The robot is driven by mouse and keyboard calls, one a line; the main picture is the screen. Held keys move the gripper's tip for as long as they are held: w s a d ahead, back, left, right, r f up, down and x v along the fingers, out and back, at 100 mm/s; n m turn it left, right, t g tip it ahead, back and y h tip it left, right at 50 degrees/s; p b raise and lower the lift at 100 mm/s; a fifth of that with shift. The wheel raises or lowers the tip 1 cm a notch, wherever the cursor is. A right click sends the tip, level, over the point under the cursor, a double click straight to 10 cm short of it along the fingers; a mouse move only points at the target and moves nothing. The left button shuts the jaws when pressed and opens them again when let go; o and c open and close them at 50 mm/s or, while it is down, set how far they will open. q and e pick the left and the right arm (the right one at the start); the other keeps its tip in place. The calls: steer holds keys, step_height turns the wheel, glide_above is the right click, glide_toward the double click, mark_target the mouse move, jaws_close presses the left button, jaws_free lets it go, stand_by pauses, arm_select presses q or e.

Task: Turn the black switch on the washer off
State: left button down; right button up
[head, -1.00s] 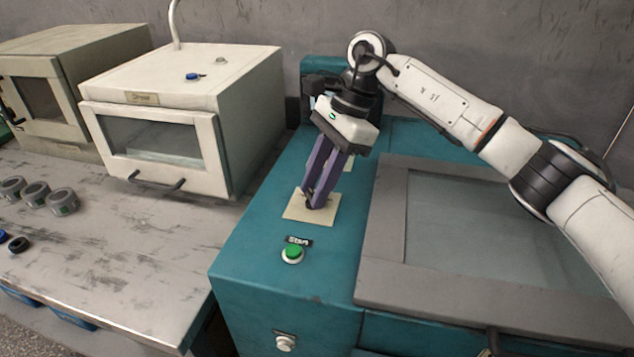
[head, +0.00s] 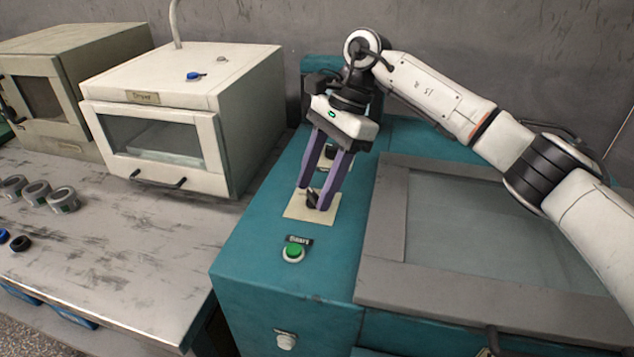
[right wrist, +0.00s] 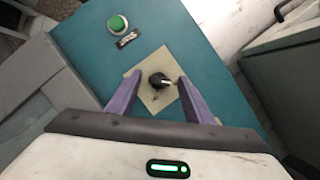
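The black switch (head: 312,199) is a knob on a cream plate (head: 298,212) on top of the teal washer (head: 258,262). It also shows in the right wrist view as a black knob (right wrist: 158,80) with a pale pointer mark. My right gripper (head: 312,198) is over the plate with its purple fingers spread on either side of the knob. In the right wrist view, gaps show between the knob and both fingers of my right gripper (right wrist: 155,84). My left gripper is not in view.
A green start button (head: 293,251) is in front of the plate. A white knob (head: 286,341) is on the washer's front. A grey-framed glass lid (head: 385,270) lies to the right. A white dryer (head: 165,98) and several grey cylinders (head: 62,199) stand on the left table.

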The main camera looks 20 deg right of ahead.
steer(key=v, duration=1)
steer(key=shift+r, duration=0.15)
stand_by(0.4)
